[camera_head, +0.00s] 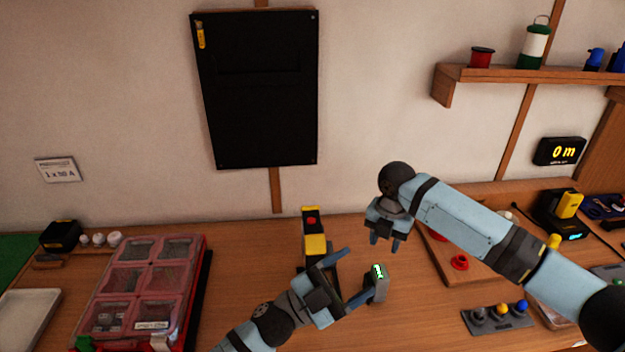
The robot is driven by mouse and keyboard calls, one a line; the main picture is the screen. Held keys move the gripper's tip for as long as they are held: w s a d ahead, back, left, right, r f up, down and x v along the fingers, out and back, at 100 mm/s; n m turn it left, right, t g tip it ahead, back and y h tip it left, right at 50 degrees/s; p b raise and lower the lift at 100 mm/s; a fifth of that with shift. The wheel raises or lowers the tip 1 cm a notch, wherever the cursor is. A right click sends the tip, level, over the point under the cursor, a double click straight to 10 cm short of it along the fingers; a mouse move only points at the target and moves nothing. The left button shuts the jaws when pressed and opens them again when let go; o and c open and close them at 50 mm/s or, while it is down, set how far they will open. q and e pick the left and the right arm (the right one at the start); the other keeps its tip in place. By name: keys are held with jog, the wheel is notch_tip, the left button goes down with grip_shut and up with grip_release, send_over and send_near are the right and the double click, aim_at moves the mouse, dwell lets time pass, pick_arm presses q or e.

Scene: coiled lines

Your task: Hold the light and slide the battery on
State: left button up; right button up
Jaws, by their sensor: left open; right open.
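A black and yellow device with a red spot (313,221), which looks like the light, stands on the bench in the middle. A yellow block (567,204), which looks like the battery, sits in a black charger-like dock (553,224) with a lit display at the right. My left gripper (358,273) is open, just right of and in front of the device, its fingers pointing up and right. It partly hides the device's lower part. My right gripper (385,241) is open and empty, pointing down above the bench, right of the device and well left of the yellow block.
A small grey unit with a green display (380,275) stands close by my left fingertips; contact is unclear. A red clear-lidded organiser (190,300) lies at left. A grey holder with coloured knobs (497,318) lies at right. A shelf (520,75) hangs above.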

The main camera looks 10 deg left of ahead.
pick_arm(q)
jog(key=d+r+m+g+y, duration=0.1)
jog(key=d+m+g, duration=0.2)
jog(key=m+g, duration=0.35)
jog(key=d+r+m+g, duration=0.2)
jog(key=d+m+g, duration=0.1)
jog(key=m+g, duration=0.4)
notch_tip(320, 180, up, 4)
jog(key=r+t+y, duration=0.1)
jog(key=t+y, duration=0.2)
jog(key=y, duration=1.7)
send_over(312, 221)
jog(key=shift+n+g, duration=0.25)
jog(key=shift+n, duration=0.1)
jog(key=f, duration=1.4)
jog(key=shift+w, duration=0.3)
